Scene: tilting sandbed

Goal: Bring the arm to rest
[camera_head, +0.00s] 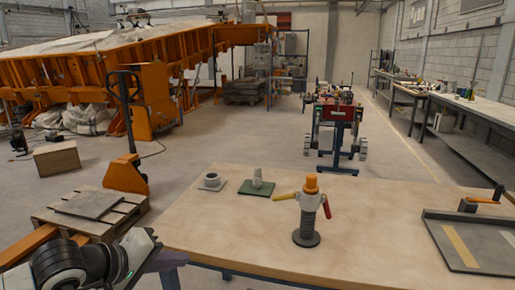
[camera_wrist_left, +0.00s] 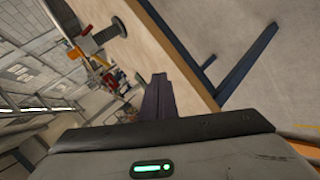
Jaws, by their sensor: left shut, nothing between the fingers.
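My left arm comes in at the lower left of the head view. Its gripper (camera_head: 172,259) is shut and empty, beside the table's near left corner. In the left wrist view the same gripper (camera_wrist_left: 160,90) shows as closed dark fingers close to the table edge (camera_wrist_left: 185,55). The wooden table (camera_head: 230,225) fills the lower right of the head view. My right gripper is not in view.
A dark ribbed stand with an orange cap and yellow and red handles (camera_head: 306,212) stands on the table. Behind it are a green mat (camera_head: 250,190) and a ring on a grey plate (camera_head: 212,183). A grey tray (camera_head: 465,240) lies right. A pallet (camera_head: 95,215) stands left.

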